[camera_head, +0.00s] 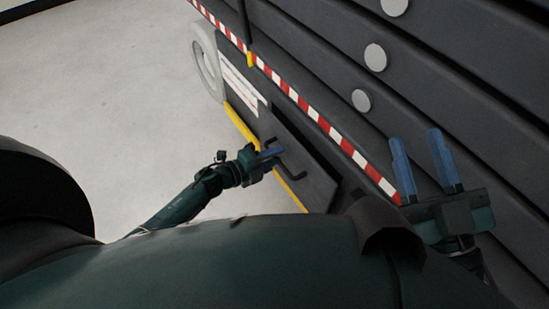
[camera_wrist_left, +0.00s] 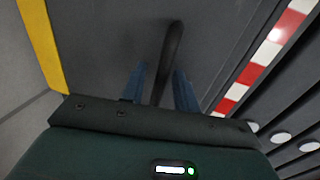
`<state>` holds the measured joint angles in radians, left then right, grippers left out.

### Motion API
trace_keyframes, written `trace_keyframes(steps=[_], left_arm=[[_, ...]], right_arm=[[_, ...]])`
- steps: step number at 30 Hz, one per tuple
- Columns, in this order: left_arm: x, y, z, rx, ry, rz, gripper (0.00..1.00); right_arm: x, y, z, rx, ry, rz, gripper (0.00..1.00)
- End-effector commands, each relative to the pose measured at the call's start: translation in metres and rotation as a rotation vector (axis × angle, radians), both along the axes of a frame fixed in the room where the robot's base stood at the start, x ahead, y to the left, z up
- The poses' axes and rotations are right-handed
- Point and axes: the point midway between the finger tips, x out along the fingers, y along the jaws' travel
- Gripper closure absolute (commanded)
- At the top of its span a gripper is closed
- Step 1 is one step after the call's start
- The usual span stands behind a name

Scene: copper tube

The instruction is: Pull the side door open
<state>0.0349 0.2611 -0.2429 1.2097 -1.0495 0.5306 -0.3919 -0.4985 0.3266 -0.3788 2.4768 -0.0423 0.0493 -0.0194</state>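The side door (camera_head: 311,179) is a dark grey panel low on the machine's side, with a dark strip along its upper right edge. I cannot tell whether it is ajar. Its black bar handle (camera_head: 297,177) shows in the left wrist view (camera_wrist_left: 172,50), running down between my fingers. My left gripper (camera_head: 269,155) is at the handle, one blue finger on each side of it, with narrow gaps visible in the left wrist view (camera_wrist_left: 159,88). My right gripper (camera_head: 423,160) is open and empty, right of the door, in front of the dark ribbed wall.
A red-and-white striped strip (camera_head: 310,113) runs along the machine above the door. A yellow edge (camera_head: 243,124) runs along the bottom. A pale ring (camera_head: 207,62) stands beyond the door. The light floor (camera_head: 110,100) at left is clear.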

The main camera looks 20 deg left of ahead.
Motion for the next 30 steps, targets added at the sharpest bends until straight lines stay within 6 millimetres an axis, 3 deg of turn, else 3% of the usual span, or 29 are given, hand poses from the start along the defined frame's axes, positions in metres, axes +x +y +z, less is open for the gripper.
trace_keyframes(steps=[11, 22, 30], left_arm=[[0.0042, -0.0031, -0.0008, 0.001, 0.0, 0.0, 0.7], [0.0039, -0.0029, -0.0009, 0.001, 0.001, 0.0, 1.0], [0.0038, -0.0029, -0.0011, 0.001, 0.001, 0.0, 1.0]], right_arm=[[0.0007, -0.0004, 0.0029, -0.003, -0.02, -0.001, 0.64], [0.0007, -0.0006, 0.0028, -0.003, -0.02, -0.001, 0.64], [0.0007, -0.0006, 0.0028, -0.003, -0.02, -0.001, 0.64]])
